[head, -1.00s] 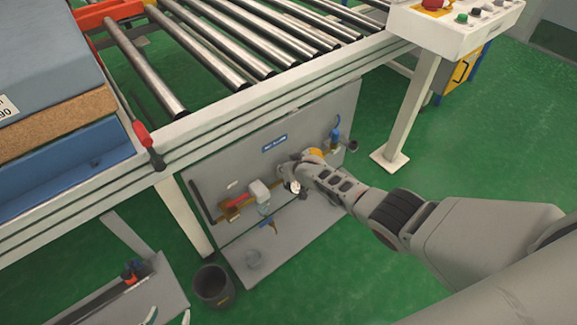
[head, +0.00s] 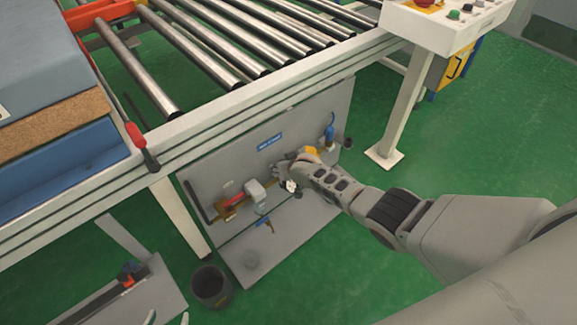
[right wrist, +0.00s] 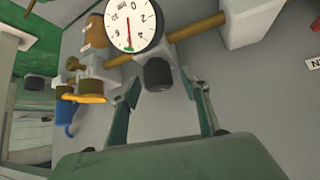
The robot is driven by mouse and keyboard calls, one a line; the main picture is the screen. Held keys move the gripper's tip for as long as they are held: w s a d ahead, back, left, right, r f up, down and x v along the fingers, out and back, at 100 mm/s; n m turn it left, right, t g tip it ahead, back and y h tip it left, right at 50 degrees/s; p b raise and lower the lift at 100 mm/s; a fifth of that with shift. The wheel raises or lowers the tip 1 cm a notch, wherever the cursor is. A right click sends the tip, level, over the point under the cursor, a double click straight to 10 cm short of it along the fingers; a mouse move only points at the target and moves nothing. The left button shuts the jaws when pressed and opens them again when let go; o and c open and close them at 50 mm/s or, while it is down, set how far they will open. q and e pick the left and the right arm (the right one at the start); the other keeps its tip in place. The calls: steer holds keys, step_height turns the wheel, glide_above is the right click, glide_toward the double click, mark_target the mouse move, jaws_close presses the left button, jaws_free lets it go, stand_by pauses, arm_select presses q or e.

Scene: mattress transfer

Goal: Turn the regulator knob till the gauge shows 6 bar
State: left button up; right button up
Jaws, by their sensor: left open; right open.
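The gauge (right wrist: 131,24) has a white round dial and is seen rotated in the right wrist view. Its needle points to the bottom of the picture, close to a green mark; I cannot read the value surely. The dark regulator knob (right wrist: 158,73) sticks out beside the gauge. My right gripper (right wrist: 162,82) is open, with the knob between its fingertips and a gap showing on both sides. In the head view the right gripper (head: 283,172) is at the panel, and the gauge (head: 291,186) shows small. My left gripper (head: 168,319) is open at the bottom edge, away from the panel.
The grey panel (head: 225,172) stands under the roller conveyor (head: 215,60). A brass pipe, a white-topped unit (head: 255,190) and a blue valve (head: 329,133) are on it. A dark bucket (head: 211,286) stands on the green floor. A white leg (head: 405,115) stands at right.

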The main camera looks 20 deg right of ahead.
arm_select(q)
steer(key=shift+w, duration=0.1)
arm_select(e)
steer(key=v, duration=1.1)
steer(key=shift+s+r, duration=0.25)
arm_select(q)
steer(key=shift+r, duration=0.1)
stand_by(0.4)
steer(key=shift+n, duration=0.4)
steer(key=r+p, duration=0.1)
steer(key=p, duration=0.2)
steer(key=s+r+p, duration=0.1)
steer(key=r+p, duration=0.1)
steer(key=p, duration=0.1)
steer(key=r+p, duration=0.1)
steer(key=p, duration=0.2)
steer(key=shift+s+d+r, duration=0.15)
steer(key=shift+d+r, duration=0.25)
arm_select(e)
steer(key=s+a+r+n, duration=0.1)
steer(key=s+r, duration=0.1)
steer(key=s, duration=0.9)
steer(key=s+a+r+n+t+y, duration=0.1)
steer(key=s+r, duration=0.2)
steer(key=s, duration=0.9)
steer(key=s+a+r+n+y, duration=0.1)
steer(key=s+r, duration=0.1)
steer(key=s, duration=1)
steer(key=shift+s+r+n+t, duration=0.15)
steer(key=shift+n+t, duration=0.15)
